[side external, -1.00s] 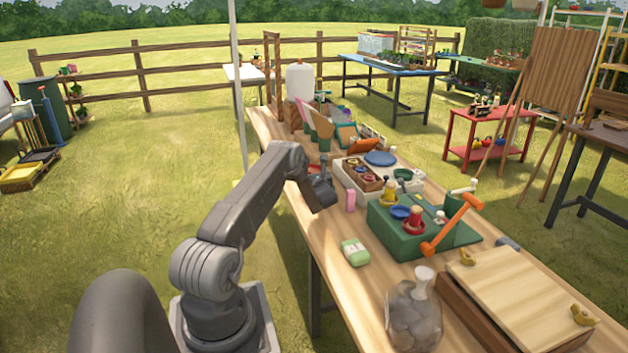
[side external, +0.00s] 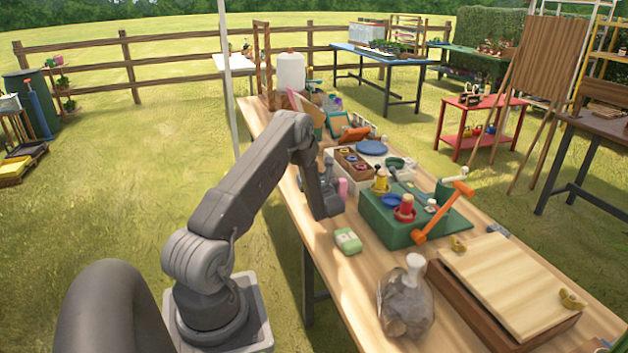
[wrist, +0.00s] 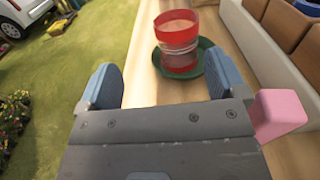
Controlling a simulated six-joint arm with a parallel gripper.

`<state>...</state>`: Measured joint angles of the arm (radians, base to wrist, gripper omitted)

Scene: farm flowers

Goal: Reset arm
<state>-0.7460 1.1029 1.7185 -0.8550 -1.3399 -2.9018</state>
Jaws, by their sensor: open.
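My gripper (side external: 326,205) hangs over the near left edge of the long wooden table (side external: 340,290), beside the pink block (side external: 343,187). In the wrist view my gripper (wrist: 160,84) has its two blue-grey fingers spread wide, with nothing between them. Ahead of the fingers a red and clear cup (wrist: 177,45) stands upright on a green saucer (wrist: 212,68). The pink block also shows in the wrist view (wrist: 278,113), just right of my gripper's body. In the side view my arm hides the cup and saucer.
Beyond are a green box (side external: 385,228) with an orange lever (side external: 440,213), and a white tray (side external: 340,165). A glass jar (side external: 405,300) and wooden press (side external: 510,290) stand nearer.

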